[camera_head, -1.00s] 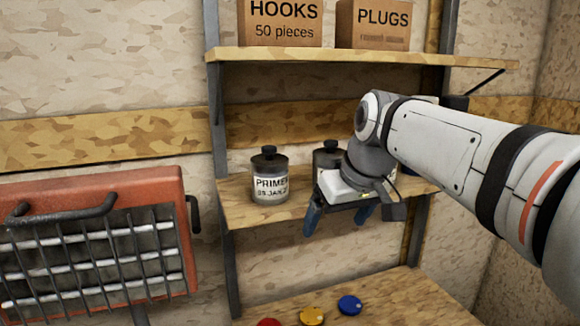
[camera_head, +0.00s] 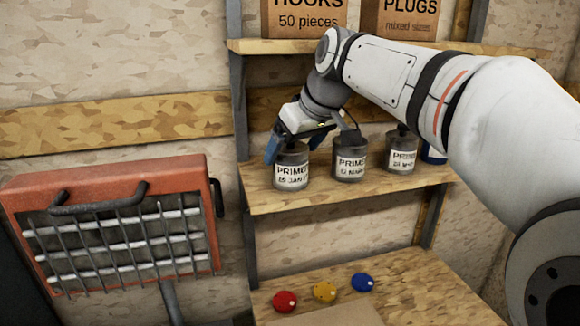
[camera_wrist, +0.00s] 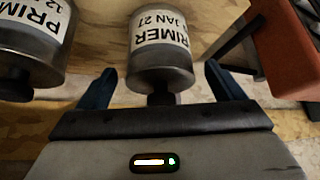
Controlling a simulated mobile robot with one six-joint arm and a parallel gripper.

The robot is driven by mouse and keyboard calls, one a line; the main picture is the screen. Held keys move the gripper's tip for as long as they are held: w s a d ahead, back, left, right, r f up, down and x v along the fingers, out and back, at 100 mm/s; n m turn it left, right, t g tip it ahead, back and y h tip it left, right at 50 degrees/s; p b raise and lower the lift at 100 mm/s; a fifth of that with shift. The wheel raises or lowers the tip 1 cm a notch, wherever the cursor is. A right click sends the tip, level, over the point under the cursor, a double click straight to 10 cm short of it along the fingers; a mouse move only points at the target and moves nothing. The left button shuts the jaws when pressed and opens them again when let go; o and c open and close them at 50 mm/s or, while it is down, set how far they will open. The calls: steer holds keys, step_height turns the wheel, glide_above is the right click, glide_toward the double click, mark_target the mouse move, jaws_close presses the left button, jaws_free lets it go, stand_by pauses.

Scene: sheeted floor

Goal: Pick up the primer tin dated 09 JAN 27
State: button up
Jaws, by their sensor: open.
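The leftmost primer tin (camera_head: 291,172) is a dark grey can with a white label and stands upright on the middle shelf. Its label is partly legible in the head view; in the wrist view this tin (camera_wrist: 160,72) appears upside down and shows "9 JAN 27", with the first digit unclear. My gripper (camera_head: 294,146) is open at the tin's top. In the wrist view the blue fingers of my gripper (camera_wrist: 160,84) stand either side of the tin's knob end, with gaps. A second primer tin (camera_head: 350,163), label starting "12", and a third (camera_head: 401,157) stand to the right.
A blue object (camera_head: 433,154) is partly hidden by my arm. Boxes of hooks (camera_head: 300,20) and plugs (camera_head: 399,20) sit on the shelf above. Red (camera_head: 284,301), yellow (camera_head: 324,291) and blue (camera_head: 362,282) discs lie below. A red heater (camera_head: 105,180) stands left.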

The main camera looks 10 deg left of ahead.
steer(key=shift+w+a+f, duration=0.25)
steer(key=shift+f, duration=0.25)
steer(key=shift+c, duration=0.6)
steer(key=c, duration=1.2)
steer(key=shift+o, duration=0.2)
steer(key=shift+r, duration=0.1)
